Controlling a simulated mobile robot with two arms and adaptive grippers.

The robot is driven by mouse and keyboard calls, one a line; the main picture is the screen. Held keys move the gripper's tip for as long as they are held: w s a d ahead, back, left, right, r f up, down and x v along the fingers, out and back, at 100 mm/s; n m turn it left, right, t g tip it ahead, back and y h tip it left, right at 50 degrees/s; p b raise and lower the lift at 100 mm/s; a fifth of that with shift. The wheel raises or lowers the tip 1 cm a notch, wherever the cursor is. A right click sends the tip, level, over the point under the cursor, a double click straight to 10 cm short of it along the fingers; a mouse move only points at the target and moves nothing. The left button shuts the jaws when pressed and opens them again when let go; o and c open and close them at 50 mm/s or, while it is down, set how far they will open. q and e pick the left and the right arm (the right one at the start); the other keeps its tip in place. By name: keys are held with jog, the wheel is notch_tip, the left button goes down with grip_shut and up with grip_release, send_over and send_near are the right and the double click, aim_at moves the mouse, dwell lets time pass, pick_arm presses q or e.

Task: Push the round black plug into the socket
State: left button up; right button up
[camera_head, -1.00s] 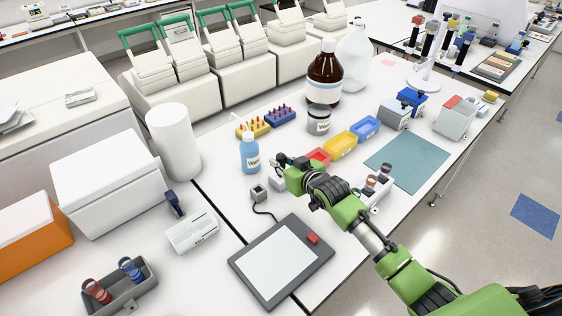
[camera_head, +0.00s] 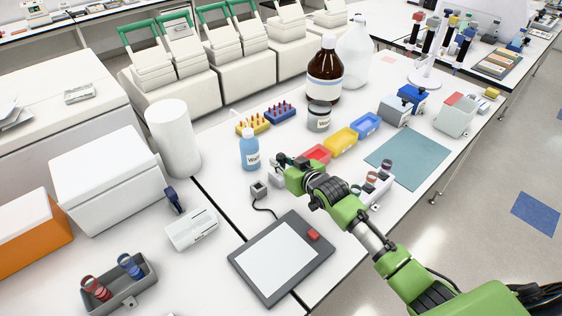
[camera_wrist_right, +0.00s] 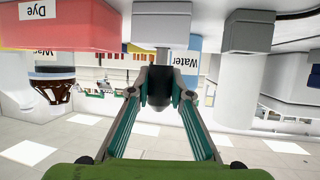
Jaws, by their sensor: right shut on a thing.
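My right gripper (camera_head: 281,162) is over the bench, between the blue water bottle and the red bin. In the right wrist view, which shows the bench upside down, its fingertips (camera_wrist_right: 160,88) are shut on a dark piece, the round black plug (camera_wrist_right: 158,84). A grey post leads from the plug to a pale block (camera_wrist_right: 160,22) on the bench; whether they are joined I cannot tell. A small grey box with a dark opening (camera_head: 259,190), seemingly the socket, stands left of the gripper, with a cable. My left gripper is out of view.
The blue water bottle (camera_head: 249,152) stands just behind the gripper. The red bin (camera_head: 318,154) is close on the right. A dark-framed pad (camera_head: 317,263) lies in front, and a tube rack (camera_head: 376,186) is beside my forearm.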

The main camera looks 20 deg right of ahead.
jog(key=shift+f+b, duration=0.55)
jog(key=shift+f, duration=0.5)
dwell(0.5)
jog(key=o, duration=0.8)
jog(key=shift+s, duration=0.1)
jog(key=v, duration=1.2)
jog(key=shift+r, duration=0.1)
